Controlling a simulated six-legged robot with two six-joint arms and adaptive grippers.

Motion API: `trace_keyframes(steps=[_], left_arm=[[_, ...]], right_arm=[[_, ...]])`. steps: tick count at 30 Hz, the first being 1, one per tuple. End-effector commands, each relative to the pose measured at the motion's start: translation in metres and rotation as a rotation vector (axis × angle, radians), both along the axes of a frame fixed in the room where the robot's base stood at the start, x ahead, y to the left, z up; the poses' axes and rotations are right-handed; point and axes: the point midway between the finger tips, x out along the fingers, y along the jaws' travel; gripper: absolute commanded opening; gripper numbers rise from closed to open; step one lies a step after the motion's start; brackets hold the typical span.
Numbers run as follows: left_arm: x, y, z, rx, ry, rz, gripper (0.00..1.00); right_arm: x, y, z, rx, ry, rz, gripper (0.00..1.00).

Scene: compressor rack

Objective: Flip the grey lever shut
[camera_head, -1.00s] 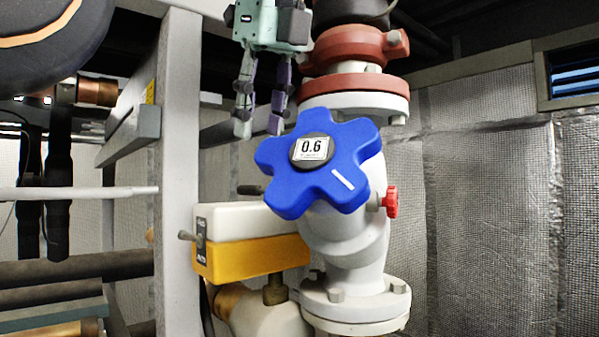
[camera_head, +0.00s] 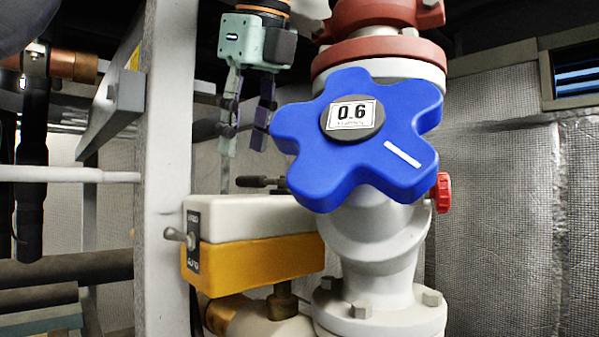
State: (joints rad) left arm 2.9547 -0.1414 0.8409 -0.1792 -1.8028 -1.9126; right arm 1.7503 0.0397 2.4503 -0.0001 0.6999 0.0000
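A small grey toggle lever (camera_head: 175,234) sticks out to the left from the dark labelled plate on the end of a white and yellow box (camera_head: 262,262). A darker handle (camera_head: 262,182) with a thin stem stands above the box, partly hidden behind the blue handwheel. I cannot tell for certain which of the two is the task's lever. My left gripper (camera_head: 244,150) hangs from the top with its fingers pointing down, spread apart and empty. In the picture it is above the box and left of the wheel. My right gripper is not in view.
A large blue star-shaped handwheel (camera_head: 290,125) marked 0.6 sits on a white valve body right of the gripper. A small red knob (camera_head: 442,193) is at its right. A grey upright post (camera_head: 165,130) stands left of the box. Pipes (camera_head: 65,268) run at the left.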

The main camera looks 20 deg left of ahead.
Motion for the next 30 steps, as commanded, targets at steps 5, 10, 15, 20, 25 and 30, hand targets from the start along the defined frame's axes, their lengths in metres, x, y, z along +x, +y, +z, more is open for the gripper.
trace_keyframes(steps=[5,10,15,20,25,30], left_arm=[[0.009,0.007,-0.028,0.001,0.002,0.000,0.38],[0.014,0.012,-0.038,0.000,0.001,0.000,0.38],[0.017,0.013,-0.040,0.000,0.000,0.000,0.38],[0.018,0.014,-0.040,0.000,0.000,-0.001,0.38],[0.018,0.013,-0.040,0.000,0.000,-0.001,0.23],[0.018,0.013,-0.040,0.000,0.000,-0.001,0.09]], right_arm=[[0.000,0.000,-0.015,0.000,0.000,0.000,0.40],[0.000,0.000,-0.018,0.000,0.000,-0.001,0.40],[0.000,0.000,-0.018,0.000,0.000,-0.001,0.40],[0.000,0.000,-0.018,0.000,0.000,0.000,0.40],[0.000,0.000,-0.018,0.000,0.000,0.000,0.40],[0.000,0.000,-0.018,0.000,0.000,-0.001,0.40]])
